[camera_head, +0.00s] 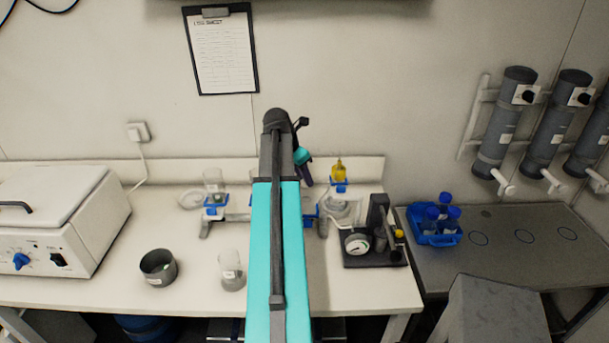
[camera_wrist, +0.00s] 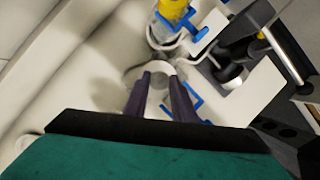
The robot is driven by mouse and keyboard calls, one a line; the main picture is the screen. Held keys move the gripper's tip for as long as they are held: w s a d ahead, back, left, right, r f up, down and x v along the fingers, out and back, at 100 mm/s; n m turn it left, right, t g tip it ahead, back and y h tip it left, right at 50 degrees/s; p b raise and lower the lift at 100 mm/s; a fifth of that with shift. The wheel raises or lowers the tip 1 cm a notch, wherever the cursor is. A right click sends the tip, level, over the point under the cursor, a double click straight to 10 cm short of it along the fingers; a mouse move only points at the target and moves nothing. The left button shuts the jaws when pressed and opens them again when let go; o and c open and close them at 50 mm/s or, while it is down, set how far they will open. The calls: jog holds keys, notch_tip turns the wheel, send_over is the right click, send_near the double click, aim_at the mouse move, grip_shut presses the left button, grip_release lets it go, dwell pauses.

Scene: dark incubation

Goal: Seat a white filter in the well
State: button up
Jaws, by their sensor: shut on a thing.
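My gripper (camera_wrist: 160,78) points down toward the bench, its two dark purple fingers close together. They are shut on a small white disc that looks like the white filter (camera_wrist: 161,67), seen at the fingertips in the wrist view. In the head view, my gripper (camera_head: 306,176) shows just beyond the end of my teal arm, left of the yellow bottle; the filter cannot be made out there. A pale round holder (camera_wrist: 163,42) is just beyond the fingertips in the wrist view. I cannot tell whether it is the well.
The yellow bottle (camera_head: 338,172) stands in a blue clamp behind a gauge unit (camera_head: 372,240). A glass beaker (camera_head: 232,271) and a dark pot (camera_head: 158,267) stand on the front bench. A white oven (camera_head: 50,215) is at left, a blue tube rack (camera_head: 437,236) at right. My arm hides the middle.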

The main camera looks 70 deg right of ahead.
aim_at(304, 186)
jog(key=shift+f, duration=0.75)
jog(key=shift+f+b, duration=1)
jog(key=shift+f, duration=0.25)
jog(key=shift+p, duration=0.65)
jog(key=shift+f+b, duration=0.3)
jog(key=shift+f, duration=1)
dwell(0.5)
jog(key=o, duration=1.1)
jog(key=shift+r, duration=0.1)
jog(key=b+v, duration=0.4)
jog(key=v, duration=0.9)
jog(key=shift+r, duration=0.35)
jog(key=shift+w+a, duration=0.1)
